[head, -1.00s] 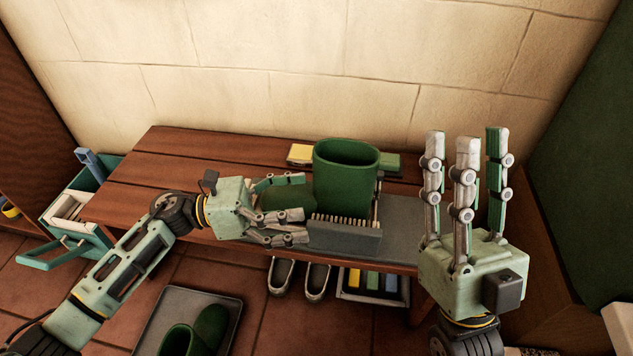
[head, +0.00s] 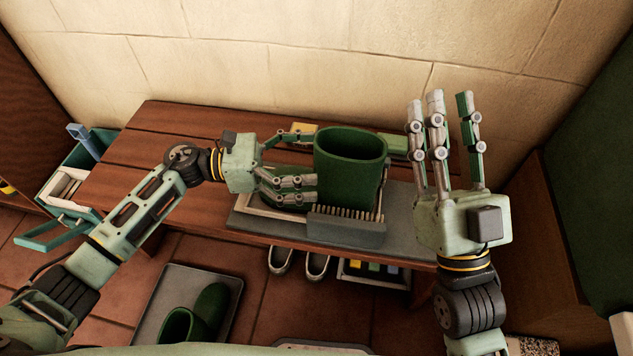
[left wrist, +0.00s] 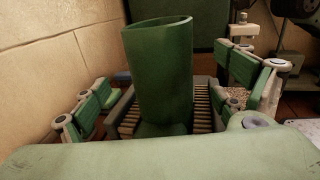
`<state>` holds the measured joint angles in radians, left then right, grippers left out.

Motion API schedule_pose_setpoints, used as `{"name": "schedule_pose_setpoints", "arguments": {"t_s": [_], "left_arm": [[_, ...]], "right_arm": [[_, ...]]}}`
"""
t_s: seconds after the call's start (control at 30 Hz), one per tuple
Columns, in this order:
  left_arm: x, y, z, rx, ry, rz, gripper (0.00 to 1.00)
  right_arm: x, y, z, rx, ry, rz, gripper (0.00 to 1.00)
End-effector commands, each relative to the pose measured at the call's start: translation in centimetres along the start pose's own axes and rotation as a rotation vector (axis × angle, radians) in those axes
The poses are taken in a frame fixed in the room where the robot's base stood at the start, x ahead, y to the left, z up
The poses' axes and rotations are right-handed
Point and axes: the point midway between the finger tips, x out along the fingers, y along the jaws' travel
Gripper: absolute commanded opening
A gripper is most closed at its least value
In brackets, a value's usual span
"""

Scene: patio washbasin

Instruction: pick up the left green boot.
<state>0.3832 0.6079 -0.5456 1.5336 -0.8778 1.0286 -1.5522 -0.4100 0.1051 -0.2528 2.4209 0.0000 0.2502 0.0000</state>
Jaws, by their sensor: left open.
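A tall green boot (head: 350,165) stands upright on the bench, its toe to the left, in a boot scraper (head: 345,232) with brush bristles. It also stands upright in the left wrist view (left wrist: 158,80). My left gripper (head: 308,160) is open at the boot's left side, one finger behind and the others in front. In the left wrist view the fingers (left wrist: 172,90) flank the boot without closing on it; contact is unclear. The boot's toe is mostly hidden by my fingers. Another green boot (head: 183,328) is on the floor tray. My right gripper (head: 440,108) is open, empty, fingers up, right of the bench boot.
The wooden bench (head: 150,150) is bare on its left. A grey mat (head: 402,225) lies under the scraper. A yellow block (head: 303,130) and a green block (head: 393,146) lie behind the boot. A green caddy (head: 75,185) stands left; the wall is close behind.

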Motion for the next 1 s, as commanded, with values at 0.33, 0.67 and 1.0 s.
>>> {"name": "schedule_pose_setpoints", "arguments": {"t_s": [0.33, 0.67, 1.0], "left_arm": [[2.4, -0.4, 0.3, -0.001, -0.001, -0.001, 0.91], [4.7, -0.4, 0.1, -0.002, -0.001, 0.0, 0.91], [4.8, -0.4, 0.0, -0.001, 0.0, 0.0, 0.85]], "right_arm": [[-1.2, 0.9, 6.8, -0.015, -0.367, 0.017, 0.33], [-3.8, 1.6, 10.9, -0.021, -0.604, 0.03, 0.33], [-4.0, 1.6, 11.2, -0.022, -0.615, 0.031, 0.33]]}}
